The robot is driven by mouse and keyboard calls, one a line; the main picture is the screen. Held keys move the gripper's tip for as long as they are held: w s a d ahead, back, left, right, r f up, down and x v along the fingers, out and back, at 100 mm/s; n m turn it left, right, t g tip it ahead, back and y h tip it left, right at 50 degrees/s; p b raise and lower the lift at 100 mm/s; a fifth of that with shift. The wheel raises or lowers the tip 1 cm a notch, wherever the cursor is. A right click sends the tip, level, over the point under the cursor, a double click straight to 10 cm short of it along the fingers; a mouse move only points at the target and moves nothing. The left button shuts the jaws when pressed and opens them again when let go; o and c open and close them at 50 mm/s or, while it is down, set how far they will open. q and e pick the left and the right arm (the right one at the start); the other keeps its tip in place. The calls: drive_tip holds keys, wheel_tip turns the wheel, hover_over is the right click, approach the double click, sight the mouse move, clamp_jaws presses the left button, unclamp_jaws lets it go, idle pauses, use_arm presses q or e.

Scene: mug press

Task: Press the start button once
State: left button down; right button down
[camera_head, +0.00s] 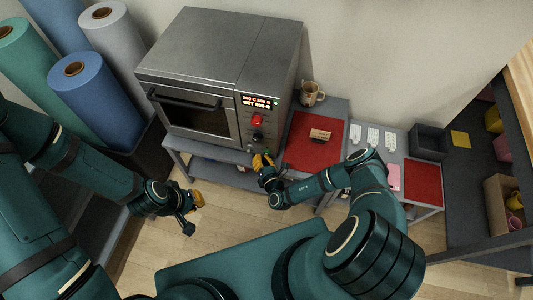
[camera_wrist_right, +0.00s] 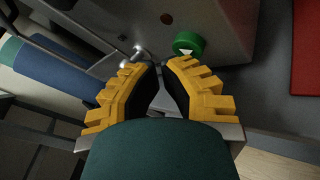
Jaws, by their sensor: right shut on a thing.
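The start button, green with a white triangle (camera_wrist_right: 188,45), sits on the grey oven front in the right wrist view, just beyond and slightly right of my right fingertips. A small gap shows between it and the fingers. My right gripper (camera_wrist_right: 159,66) has its yellow fingers drawn together at the tips; what lies between them is hidden. In the head view my right gripper (camera_head: 262,161) is at the lower right corner of the oven (camera_head: 205,75).
A red knob (camera_head: 257,120) and a dark knob (camera_head: 257,137) are on the oven panel. A mug (camera_head: 311,93) stands right of the oven. A red mat (camera_head: 303,150) lies on the bench. Fabric rolls (camera_head: 95,95) stand at left. A shelf is at right.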

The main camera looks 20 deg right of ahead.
drive_tip(key=shift+w+d, duration=0.25)
drive_tip(key=shift+w, duration=0.2)
idle(0.8)
drive_tip(key=shift+s+a, duration=0.1)
drive_tip(key=shift+s, duration=0.05)
drive_tip(key=shift+s+a, duration=0.4)
drive_tip(key=shift+s, duration=0.25)
drive_tip(key=shift+s+a+p, duration=0.5)
drive_tip(key=shift+s+a, duration=0.2)
drive_tip(key=shift+s, duration=0.35)
drive_tip(key=shift+s+a+p, duration=0.45)
drive_tip(key=shift+s+a, duration=0.25)
drive_tip(key=shift+s, duration=0.35)
